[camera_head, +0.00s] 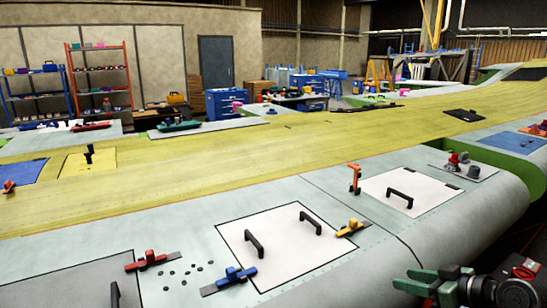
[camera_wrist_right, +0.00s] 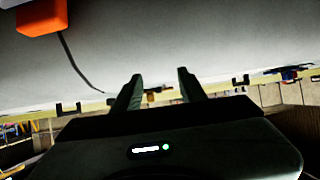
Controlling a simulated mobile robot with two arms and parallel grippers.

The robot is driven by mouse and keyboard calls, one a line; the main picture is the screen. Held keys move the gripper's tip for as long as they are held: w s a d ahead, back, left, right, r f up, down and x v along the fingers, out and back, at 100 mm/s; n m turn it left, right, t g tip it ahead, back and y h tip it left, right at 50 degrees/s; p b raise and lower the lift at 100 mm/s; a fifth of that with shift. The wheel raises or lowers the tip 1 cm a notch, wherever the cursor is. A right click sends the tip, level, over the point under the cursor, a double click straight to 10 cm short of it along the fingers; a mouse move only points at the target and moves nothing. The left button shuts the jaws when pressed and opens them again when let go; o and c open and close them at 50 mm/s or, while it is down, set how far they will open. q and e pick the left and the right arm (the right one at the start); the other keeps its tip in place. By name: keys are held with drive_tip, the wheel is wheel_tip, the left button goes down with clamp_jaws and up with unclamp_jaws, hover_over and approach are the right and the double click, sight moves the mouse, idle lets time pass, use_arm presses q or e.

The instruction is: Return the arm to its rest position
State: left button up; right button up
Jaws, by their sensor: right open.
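My right gripper (camera_head: 408,281) is at the lower right of the head view, beside the rounded front edge of the wing (camera_head: 375,250). It is green and dark, and it touches nothing that I can see. In the right wrist view its two dark fingers (camera_wrist_right: 160,76) stand apart with nothing held between them. My left gripper and left arm are not in view.
On the wing are a white panel with two black handles (camera_head: 270,270), another white panel (camera_head: 375,188), an orange clamp (camera_head: 354,178), a yellow clamp (camera_head: 351,228), a blue clamp (camera_head: 229,280) and a red clamp (camera_head: 146,261). An orange block (camera_wrist_right: 42,17) shows in the wrist view.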

drive_tip(key=s+a+f+g+h, duration=0.1)
drive_tip(key=s+a+f+g, duration=0.1)
drive_tip(key=s+a+f, duration=0.5)
drive_tip(key=s+a+f+g+h, duration=0.2)
drive_tip(key=s+a+f+g, duration=0.1)
drive_tip(key=s+f, duration=0.7)
drive_tip(key=s+a+f+m+g+h, duration=0.2)
drive_tip(key=s+m+h, duration=0.15)
drive_tip(key=s, duration=1.35)
wheel_tip(320, 180, down, 26)
drive_tip(key=s+f+g, duration=0.1)
drive_tip(key=s, duration=0.1)
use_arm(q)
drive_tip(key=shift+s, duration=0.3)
use_arm(e)
drive_tip(key=s+d+f+g, duration=0.1)
drive_tip(key=s+d+f, duration=0.2)
drive_tip(key=s+f, duration=1.2)
drive_tip(key=shift+s+f, duration=0.25)
drive_tip(key=shift+s, duration=0.35)
